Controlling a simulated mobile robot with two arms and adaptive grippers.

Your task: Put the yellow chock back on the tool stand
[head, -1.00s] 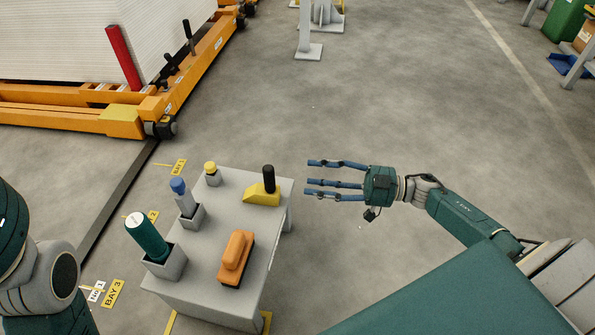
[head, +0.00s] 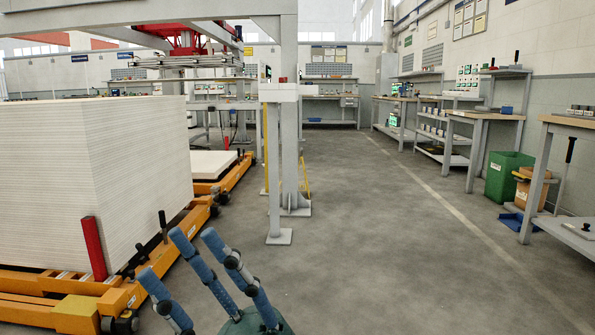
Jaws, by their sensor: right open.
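My right gripper (head: 207,272) is at the bottom of the head view, left of the middle. Its blue fingers point up and to the left, are spread apart and hold nothing. The yellow chock and the tool stand are outside the head view now. My left gripper is not in view.
An orange cart (head: 135,293) with a tall stack of white sheets (head: 90,190) and a red post (head: 93,248) is at the left. A grey gantry column (head: 289,160) stands ahead. Benches, a green bin (head: 507,177) and a blue dustpan (head: 513,220) line the right. The middle floor is clear.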

